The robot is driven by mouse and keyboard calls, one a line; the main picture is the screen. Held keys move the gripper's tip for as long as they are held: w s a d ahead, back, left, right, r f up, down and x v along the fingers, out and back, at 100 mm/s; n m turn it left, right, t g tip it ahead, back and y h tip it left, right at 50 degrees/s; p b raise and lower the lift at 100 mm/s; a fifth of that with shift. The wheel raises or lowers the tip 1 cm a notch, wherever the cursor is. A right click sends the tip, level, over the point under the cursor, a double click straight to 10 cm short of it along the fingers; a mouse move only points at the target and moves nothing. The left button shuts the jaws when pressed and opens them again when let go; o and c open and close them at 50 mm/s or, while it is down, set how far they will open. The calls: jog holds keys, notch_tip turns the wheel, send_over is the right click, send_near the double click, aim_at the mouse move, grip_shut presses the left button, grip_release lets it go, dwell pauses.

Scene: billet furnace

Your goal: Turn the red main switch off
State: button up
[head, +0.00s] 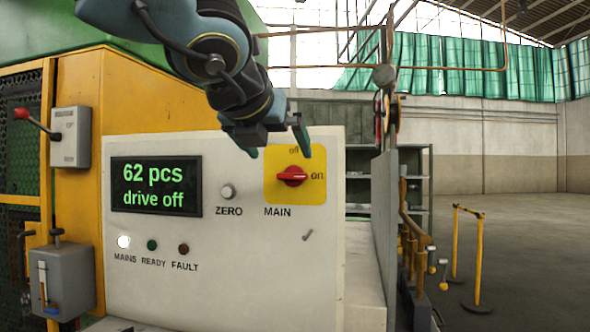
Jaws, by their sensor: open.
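The red main switch (292,177) is a rotary knob on a yellow plate (283,196) at the right of the white control panel (225,270). The plate is marked "off" at the top and "on" at the right, and "MAIN" stands below left of it. The knob's handle lies roughly level, with its right end toward "on". My gripper (277,152) is open and empty, above the knob and in front of the plate's top. Its two fingers are spread left and right. I cannot tell how far it is from the panel.
The panel has a display (156,186) reading "62 pcs drive off", a ZERO button (228,191) and a lit white MAINS lamp (124,241). A red-knobbed lever (38,124) and a grey box (62,283) are at the left. Yellow posts (479,260) stand on open floor at the right.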

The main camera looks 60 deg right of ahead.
aim_at(291, 173)
jog(key=x, duration=0.8)
jog(key=shift+w+d+f, duration=0.1)
jog(key=shift+d+f, duration=0.1)
jog(key=shift+c, duration=0.4)
jog(key=c, duration=1.2)
